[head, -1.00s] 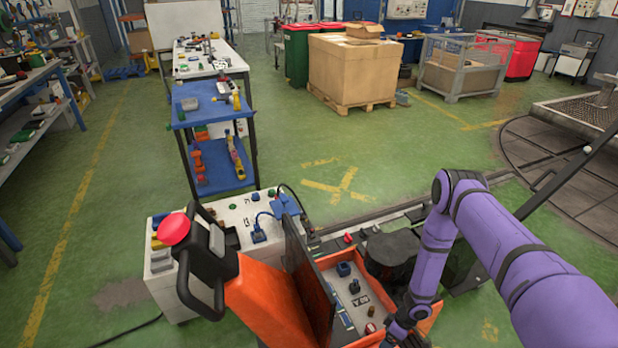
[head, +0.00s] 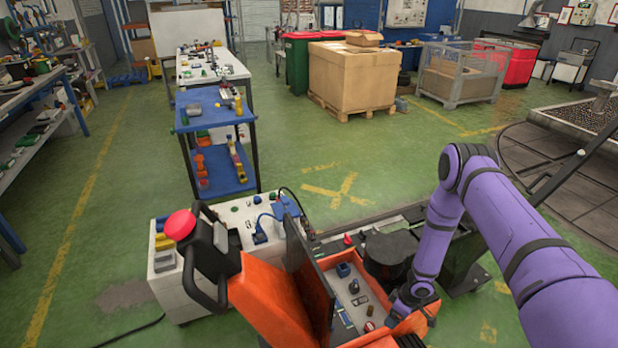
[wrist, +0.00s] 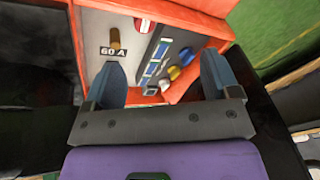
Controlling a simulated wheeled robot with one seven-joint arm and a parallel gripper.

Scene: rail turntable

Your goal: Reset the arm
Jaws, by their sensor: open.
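My purple arm (head: 437,235) reaches down from the right in the head view, with its wrist over the right side of an orange tray (head: 406,325). In the wrist view my gripper (wrist: 160,82) is open, its two blue-grey fingers apart with nothing held between them. In the head view the fingertips are hidden by the wrist and the tray's edge.
A black upright panel (head: 309,278) stands along the tray's left side. A dark round block (head: 388,250) sits beside my arm.

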